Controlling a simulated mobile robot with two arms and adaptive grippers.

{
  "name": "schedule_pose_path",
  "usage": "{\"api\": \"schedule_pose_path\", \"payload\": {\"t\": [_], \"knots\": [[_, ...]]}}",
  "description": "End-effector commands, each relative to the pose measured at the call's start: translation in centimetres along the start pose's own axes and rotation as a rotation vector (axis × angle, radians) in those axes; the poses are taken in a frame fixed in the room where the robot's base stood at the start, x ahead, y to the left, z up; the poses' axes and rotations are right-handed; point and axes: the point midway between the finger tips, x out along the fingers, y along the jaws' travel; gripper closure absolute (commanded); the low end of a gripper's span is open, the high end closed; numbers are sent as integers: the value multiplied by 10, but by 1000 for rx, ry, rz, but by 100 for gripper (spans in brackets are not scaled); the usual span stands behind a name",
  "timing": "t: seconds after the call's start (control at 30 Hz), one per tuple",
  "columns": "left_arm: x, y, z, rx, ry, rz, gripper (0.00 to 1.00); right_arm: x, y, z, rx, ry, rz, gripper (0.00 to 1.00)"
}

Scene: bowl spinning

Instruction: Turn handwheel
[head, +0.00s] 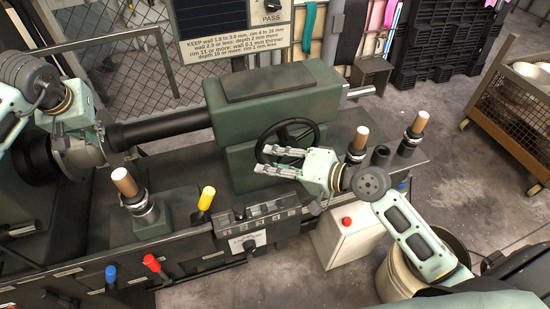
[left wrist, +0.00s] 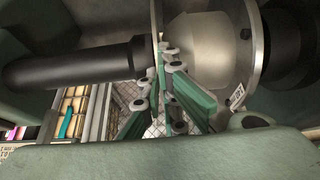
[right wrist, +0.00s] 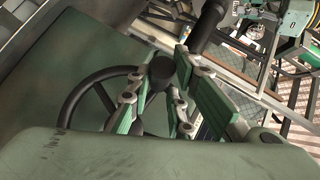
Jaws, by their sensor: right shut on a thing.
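The black spoked handwheel (head: 288,140) is on the front of the green tailstock (head: 265,110); it also shows in the right wrist view (right wrist: 72,98). My right gripper (head: 280,160) is at the wheel's lower left rim. In the right wrist view its fingers are closed around the wheel's dark round handle (right wrist: 160,72). My left gripper (left wrist: 163,65) is at the headstock end, its fingertips close together on the rim of a thin metal disc (left wrist: 156,25). The disc stands upright between a rounded metal form (left wrist: 210,45) and the end of the black tailstock shaft (left wrist: 75,65).
Wooden-topped tool posts (head: 125,183) stand on the lathe bed. A yellow-handled lever (head: 206,198) and a control panel (head: 258,222) are along the front. A white box with a red button (head: 346,222) and a bin (head: 405,280) stand below my right arm.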

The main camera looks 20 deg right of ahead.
Motion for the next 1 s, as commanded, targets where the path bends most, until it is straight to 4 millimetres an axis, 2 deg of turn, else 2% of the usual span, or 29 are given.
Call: {"api": "schedule_pose_path", "payload": {"t": [0.43, 1.0], "knots": [[-1, 1, 0, 1, 1, 3, 100, 6, 21, 10, -185, -11, 199, 100], [-3, 3, 0, 3, 0, 6, 100, 7, 24, 12, -213, -12, 229, 100]]}}
